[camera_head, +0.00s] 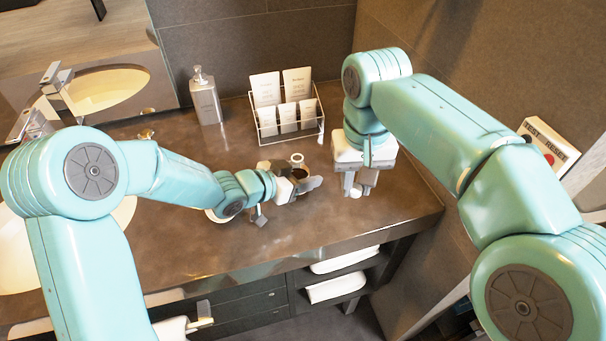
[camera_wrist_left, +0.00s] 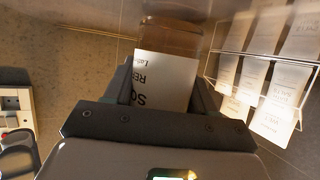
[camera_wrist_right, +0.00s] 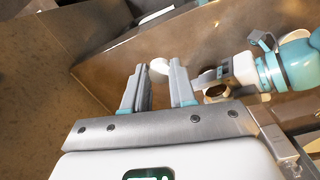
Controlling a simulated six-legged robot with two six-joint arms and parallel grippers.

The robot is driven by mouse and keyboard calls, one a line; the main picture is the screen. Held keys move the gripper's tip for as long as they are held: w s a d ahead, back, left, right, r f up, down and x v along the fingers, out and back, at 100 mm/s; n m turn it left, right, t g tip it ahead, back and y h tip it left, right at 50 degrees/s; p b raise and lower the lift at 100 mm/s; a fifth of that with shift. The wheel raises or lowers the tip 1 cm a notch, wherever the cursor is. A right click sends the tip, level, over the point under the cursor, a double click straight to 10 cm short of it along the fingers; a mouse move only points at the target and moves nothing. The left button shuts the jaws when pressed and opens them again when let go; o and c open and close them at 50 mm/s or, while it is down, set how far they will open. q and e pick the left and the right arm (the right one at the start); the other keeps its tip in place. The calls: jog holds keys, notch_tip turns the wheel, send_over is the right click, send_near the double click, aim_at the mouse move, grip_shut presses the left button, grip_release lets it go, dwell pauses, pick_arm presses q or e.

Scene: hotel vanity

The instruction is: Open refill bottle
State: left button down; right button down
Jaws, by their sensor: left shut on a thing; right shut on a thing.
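The refill bottle is brown with a white label (camera_wrist_left: 165,82) and sits between my left gripper's fingers (camera_wrist_left: 163,98) in the left wrist view. In the head view the bottle (camera_head: 299,173) shows in my left gripper (camera_head: 297,184) above the counter; its lower part is hidden. My right gripper (camera_head: 357,180) points down to the right of the bottle and is shut on a round white cap (camera_head: 355,192). The right wrist view shows the cap (camera_wrist_right: 159,68) between the fingertips, apart from the bottle (camera_wrist_right: 217,91).
A metal pump dispenser (camera_head: 206,98) and a wire rack of cards and sachets (camera_head: 288,112) stand at the back of the counter. A sink (camera_head: 108,88) with a faucet (camera_head: 38,112) is at the left. White towels (camera_head: 338,288) lie below.

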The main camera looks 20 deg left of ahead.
pick_arm(q)
jog(key=shift+s, duration=0.1)
jog(key=shift+f, duration=0.15)
jog(key=shift+c, duration=1.8)
grip_release()
jog(key=shift+r, duration=0.2)
